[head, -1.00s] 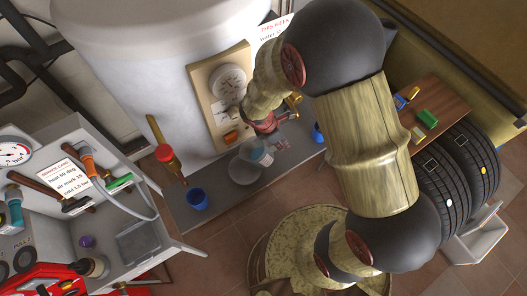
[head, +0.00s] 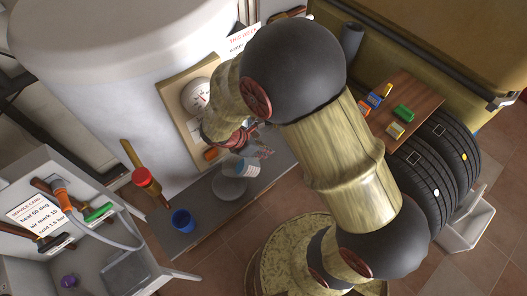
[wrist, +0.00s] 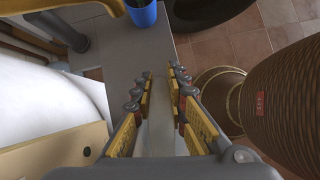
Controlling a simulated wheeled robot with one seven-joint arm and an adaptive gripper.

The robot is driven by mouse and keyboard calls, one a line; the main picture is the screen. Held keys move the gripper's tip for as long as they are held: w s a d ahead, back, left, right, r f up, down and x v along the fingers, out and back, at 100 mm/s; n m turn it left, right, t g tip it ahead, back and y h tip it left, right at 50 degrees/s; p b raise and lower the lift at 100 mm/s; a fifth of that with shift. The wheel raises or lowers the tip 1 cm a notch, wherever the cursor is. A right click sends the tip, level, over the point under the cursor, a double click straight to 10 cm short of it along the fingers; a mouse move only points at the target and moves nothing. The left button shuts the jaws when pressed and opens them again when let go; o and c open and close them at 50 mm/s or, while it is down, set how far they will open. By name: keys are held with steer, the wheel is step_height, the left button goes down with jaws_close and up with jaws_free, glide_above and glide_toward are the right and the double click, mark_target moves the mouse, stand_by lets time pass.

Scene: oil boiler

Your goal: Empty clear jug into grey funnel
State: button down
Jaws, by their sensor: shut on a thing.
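My gripper (wrist: 160,92) is shut on a clear, see-through thing (wrist: 161,128), which appears to be the clear jug. Its outline is hard to make out between the fingers. In the head view my gripper (head: 246,142) is partly hidden by my arm, beside the boiler's gauge panel and over the grey bench. The clear jug (head: 263,152) shows there only as a faint shape.
A wooden shelf (head: 405,105) and tyres (head: 421,183) are at right.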

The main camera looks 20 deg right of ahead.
steer(key=shift+r, duration=0.15)
steer(key=shift+a+h+b, duration=0.1)
steer(key=shift+h+b, duration=0.2)
steer(key=shift+b, duration=0.05)
steer(key=shift+a+r+h+b, duration=0.2)
steer(key=shift+h+b, duration=0.25)
steer(key=shift+h, duration=0.15)
steer(key=shift+r+h, duration=0.25)
steer(key=shift+h, duration=0.15)
steer(key=shift+a, duration=0.1)
steer(key=shift+s+a+r+h+b, duration=0.1)
steer(key=shift+a+h+b, duration=0.2)
steer(key=shift+h+b, duration=0.2)
steer(key=shift+a+r+t+h, duration=0.2)
steer(key=shift+r+t+h, duration=0.1)
steer(key=shift+h, duration=0.3)
